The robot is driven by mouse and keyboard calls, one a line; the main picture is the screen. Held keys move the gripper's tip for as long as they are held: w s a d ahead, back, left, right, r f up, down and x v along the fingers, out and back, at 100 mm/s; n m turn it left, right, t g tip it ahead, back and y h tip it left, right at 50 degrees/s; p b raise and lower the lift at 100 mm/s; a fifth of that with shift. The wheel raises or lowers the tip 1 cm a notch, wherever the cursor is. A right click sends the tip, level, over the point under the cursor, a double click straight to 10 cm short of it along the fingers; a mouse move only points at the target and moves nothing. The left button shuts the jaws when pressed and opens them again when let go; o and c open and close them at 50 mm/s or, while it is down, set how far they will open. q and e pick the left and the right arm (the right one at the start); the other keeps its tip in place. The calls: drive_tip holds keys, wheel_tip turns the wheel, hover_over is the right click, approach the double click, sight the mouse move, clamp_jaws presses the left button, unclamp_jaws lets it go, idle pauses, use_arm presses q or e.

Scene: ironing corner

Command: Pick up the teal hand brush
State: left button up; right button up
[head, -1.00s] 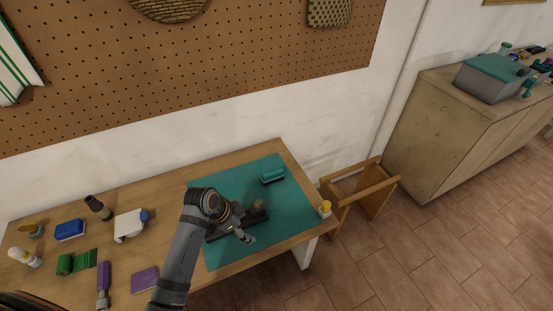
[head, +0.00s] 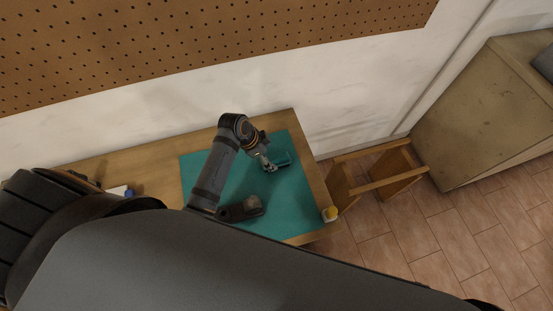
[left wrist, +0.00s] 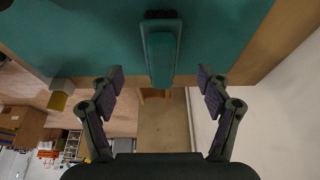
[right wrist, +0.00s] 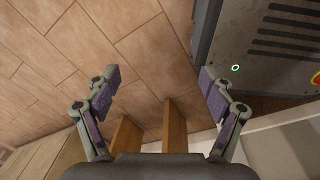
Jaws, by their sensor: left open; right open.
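The teal hand brush (head: 284,160) lies on the teal mat (head: 225,185), near the mat's far right part. My left gripper (head: 268,166) is right beside or above it in the head view. In the left wrist view the brush (left wrist: 161,55) sits centred ahead of the open fingers, its dark bristle end at the top. The left fingers are spread to either side of its near end, with nothing between them. My right gripper (right wrist: 160,85) is open and empty, with floor and wooden bars beyond it. The head view does not clearly show it.
A dark object with a pale knob (head: 240,208) lies on the mat below the left forearm. A wooden stool (head: 375,170) and a cabinet (head: 480,115) are to the right. My own arm hides the table's left part.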

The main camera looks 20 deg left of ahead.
sight(273, 158)
use_arm(q)
drive_tip(key=shift+x, duration=0.8)
drive_tip(key=x, duration=0.4)
drive_tip(key=shift+w+d, duration=0.1)
drive_tip(key=shift+w, duration=0.05)
drive_tip(key=shift+w+d+f, duration=0.1)
drive_tip(key=shift+f, duration=0.15)
drive_tip(key=c, duration=1.3)
use_arm(e)
drive_tip(key=w, duration=0.3)
drive_tip(key=shift+r, duration=0.1)
